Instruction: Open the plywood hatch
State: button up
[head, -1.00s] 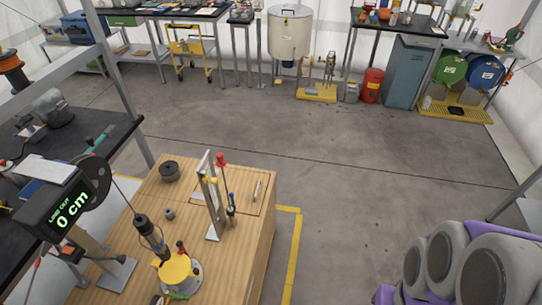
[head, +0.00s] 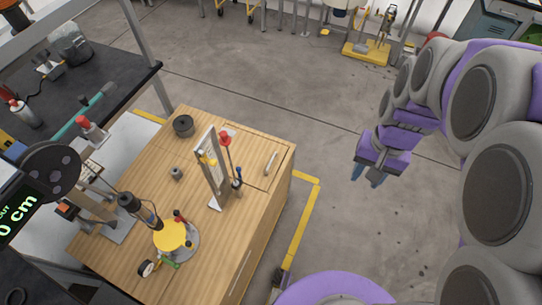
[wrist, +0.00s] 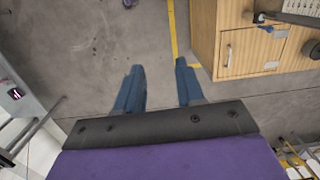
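The plywood hatch (head: 255,160) is a flat square panel set in the top of a wooden box at its far right corner. It lies shut, with a slim metal handle (head: 271,162) near its right edge. The hatch also shows in the wrist view (wrist: 249,45), with its handle (wrist: 229,56) upright there. My gripper (head: 367,178) is over the floor to the right of the box, apart from it. In the wrist view its two blue fingers (wrist: 158,80) are spread wide with nothing between them.
A metal upright frame (head: 210,168) with a red-topped rod stands beside the hatch. A yellow-topped device (head: 170,236) and a dark round weight (head: 183,125) are on the box. Yellow tape (head: 303,225) marks the floor. The floor between box and gripper is clear.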

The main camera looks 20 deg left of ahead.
jog(key=w+a+f, duration=0.4)
jog(key=w+f, duration=0.1)
jog(key=w, duration=0.4)
jog(key=t+y, duration=0.1)
jog(key=y, duration=0.1)
send_over(270, 164)
jog(key=d, duration=0.4)
notch_tip(270, 164, down, 27)
jog(key=a+f, duration=0.1)
jog(key=f, duration=0.4)
jog(key=a+f+b, duration=0.1)
jog(key=f, duration=0.5)
jog(key=a+f, duration=0.1)
jog(key=f, duration=0.4)
jog(key=shift+a+f, duration=0.2)
jog(key=shift+a, duration=0.15)
jog(key=shift+c, duration=0.5)
grip_shut()
